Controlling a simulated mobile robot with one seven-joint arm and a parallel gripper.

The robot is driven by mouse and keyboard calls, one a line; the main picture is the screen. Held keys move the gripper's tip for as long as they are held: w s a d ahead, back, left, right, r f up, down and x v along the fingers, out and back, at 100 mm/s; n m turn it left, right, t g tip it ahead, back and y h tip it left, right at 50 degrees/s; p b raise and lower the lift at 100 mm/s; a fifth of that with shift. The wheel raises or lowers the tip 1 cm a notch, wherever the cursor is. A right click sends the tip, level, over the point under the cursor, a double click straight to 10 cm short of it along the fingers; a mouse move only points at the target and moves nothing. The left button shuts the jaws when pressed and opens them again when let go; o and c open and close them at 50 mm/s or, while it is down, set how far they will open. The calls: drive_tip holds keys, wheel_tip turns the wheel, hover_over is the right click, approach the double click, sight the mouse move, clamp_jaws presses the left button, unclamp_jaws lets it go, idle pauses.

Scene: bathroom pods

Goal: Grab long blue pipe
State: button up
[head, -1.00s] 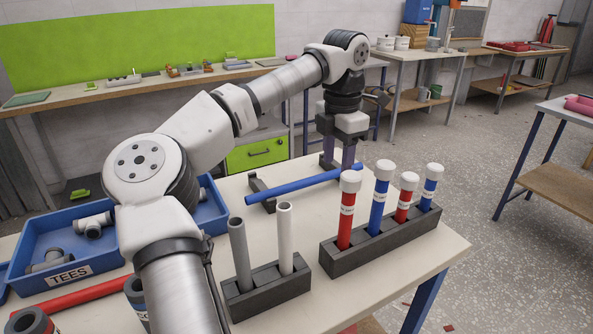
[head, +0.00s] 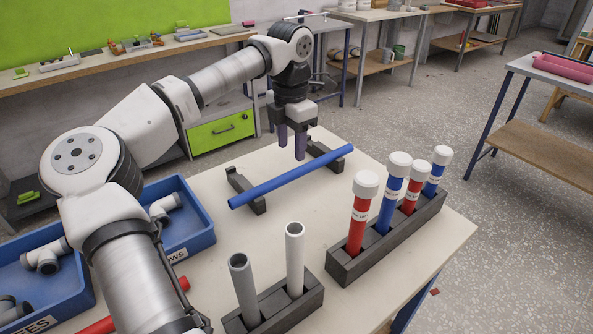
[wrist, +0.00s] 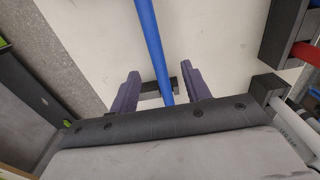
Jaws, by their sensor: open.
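The long blue pipe (head: 290,177) lies across two dark grey cradle blocks on the white table. The left block (head: 245,190) is under its near end and the right block (head: 325,156) is near its far end. My gripper (head: 291,150) points down just behind the pipe, in its far half, with its fingers apart and empty. In the wrist view the pipe (wrist: 151,45) runs between the two purple fingers of my gripper (wrist: 150,92), with space on both sides. I cannot tell how far the fingertips are above the pipe.
A dark rack (head: 388,238) with red and blue white-capped tubes stands right of the pipe. A smaller rack (head: 272,309) with grey and white pipes stands at the front. Blue bins (head: 190,232) of fittings are at left. The table between is clear.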

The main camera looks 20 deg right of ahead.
sight(289, 173)
drive_tip(key=f, duration=0.2)
drive_tip(key=f+p, duration=0.1)
drive_tip(key=f, duration=0.5)
drive_tip(key=shift+w+a+p, duration=0.25)
drive_tip(key=shift+a+p, duration=0.05)
drive_tip(key=shift+p, duration=0.05)
clamp_jaws()
